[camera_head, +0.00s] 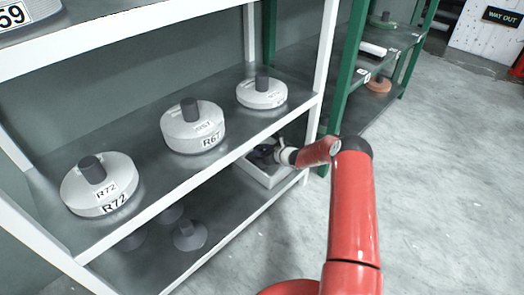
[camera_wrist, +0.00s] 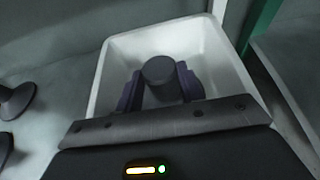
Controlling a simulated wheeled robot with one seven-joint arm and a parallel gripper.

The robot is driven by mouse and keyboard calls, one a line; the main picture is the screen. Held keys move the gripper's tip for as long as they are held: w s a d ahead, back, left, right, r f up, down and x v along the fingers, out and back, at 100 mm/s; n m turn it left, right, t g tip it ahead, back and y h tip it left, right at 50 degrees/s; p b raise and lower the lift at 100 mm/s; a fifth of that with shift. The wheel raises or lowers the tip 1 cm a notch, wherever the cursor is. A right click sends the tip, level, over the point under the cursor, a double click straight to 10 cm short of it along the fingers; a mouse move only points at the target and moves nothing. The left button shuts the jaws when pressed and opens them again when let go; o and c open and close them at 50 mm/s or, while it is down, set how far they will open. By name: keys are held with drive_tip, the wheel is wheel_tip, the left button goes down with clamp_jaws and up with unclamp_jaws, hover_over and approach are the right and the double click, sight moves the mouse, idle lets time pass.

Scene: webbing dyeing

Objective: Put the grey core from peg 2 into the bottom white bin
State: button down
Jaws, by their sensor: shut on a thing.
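The white bin (camera_wrist: 118,50) stands on the lower shelf and fills the middle of the wrist view. In the head view the bin (camera_head: 270,180) is partly hidden behind my arm. My gripper (camera_wrist: 160,88) points into the bin, its two purple fingers shut on the dark grey core (camera_wrist: 159,70). The core's round end shows between the fingers, inside the outline of the bin. I cannot tell whether the core touches the bin floor. In the head view the gripper (camera_head: 266,152) is small and dark at the bin, and the core cannot be made out.
Several dark cone-footed pegs, one at the front (camera_head: 190,236), stand on the lower shelf left of the bin. The shelf above (camera_head: 140,150) holds white reels labelled R72 (camera_head: 98,190) and R67 (camera_head: 192,130). A green rack post (camera_head: 343,85) stands close right. Open floor lies right.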

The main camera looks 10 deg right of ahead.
drive_tip(key=shift+r, duration=0.1)
drive_tip(key=shift+f, duration=0.2)
drive_tip(key=c, duration=0.9)
unclamp_jaws()
drive_tip(key=shift+r, duration=0.1)
drive_tip(key=shift+r, duration=0.2)
drive_tip(key=p+v, duration=0.1)
drive_tip(key=v, duration=1.1)
drive_tip(key=shift+f, duration=0.1)
